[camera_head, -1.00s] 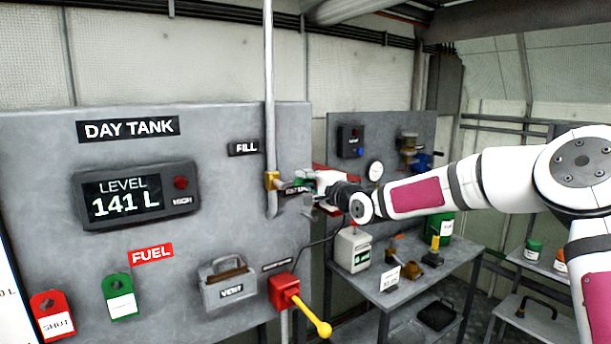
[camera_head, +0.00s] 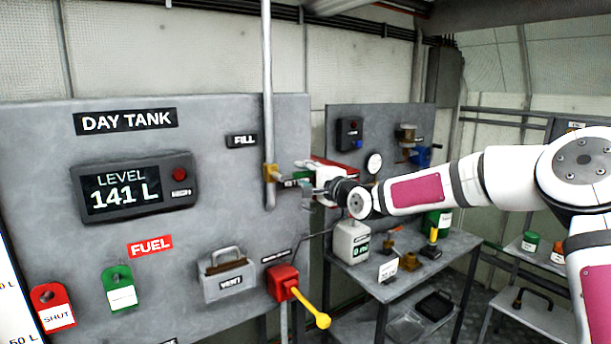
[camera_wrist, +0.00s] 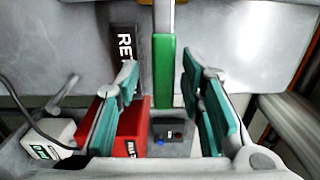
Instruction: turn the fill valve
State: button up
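The fill valve has a brass body (camera_head: 270,173) on the vertical pipe below the FILL label. In the wrist view a green lever grip (camera_wrist: 163,72) on a grey stem, which looks like its handle, points toward me. My gripper (camera_head: 307,193) is just right of the valve. In the wrist view my gripper (camera_wrist: 160,85) is open, with one teal-padded finger on each side of the green grip and visible gaps between them. The grip's contact with the pads is not visible. In the head view my gripper partly hides the handle.
The day tank display (camera_head: 124,191) reads LEVEL 141 L. A bench (camera_head: 420,275) with several items stands at right.

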jog(key=v, duration=1.2)
dwell(0.3)
jog(key=shift+a, duration=0.1)
dwell(1.8)
